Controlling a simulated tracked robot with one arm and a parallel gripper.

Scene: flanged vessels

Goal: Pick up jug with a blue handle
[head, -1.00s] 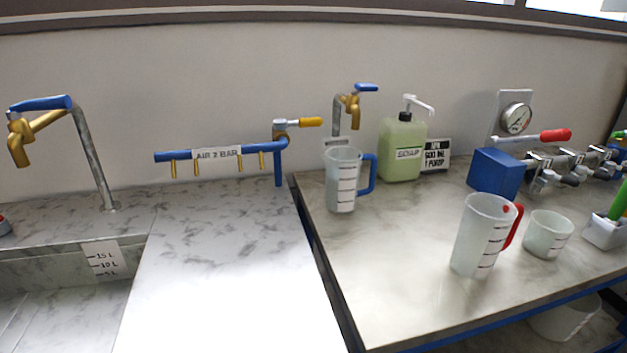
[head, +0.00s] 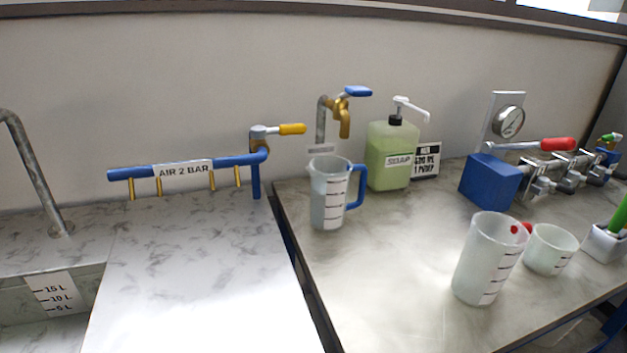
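The jug with a blue handle (head: 328,194) stands upright on the grey counter near its left edge. It is translucent with dark level marks, and its blue handle (head: 357,187) points right. It stands in front of and a little below a brass tap with a blue lever (head: 342,112). Another translucent jug (head: 487,261), with a red handle mostly hidden behind it, stands nearer on the right. My gripper is not in view.
A green soap bottle (head: 388,157) stands just right of the blue-handled jug. A blue air pipe (head: 190,167) runs above the clear marble counter (head: 200,265) on the left.

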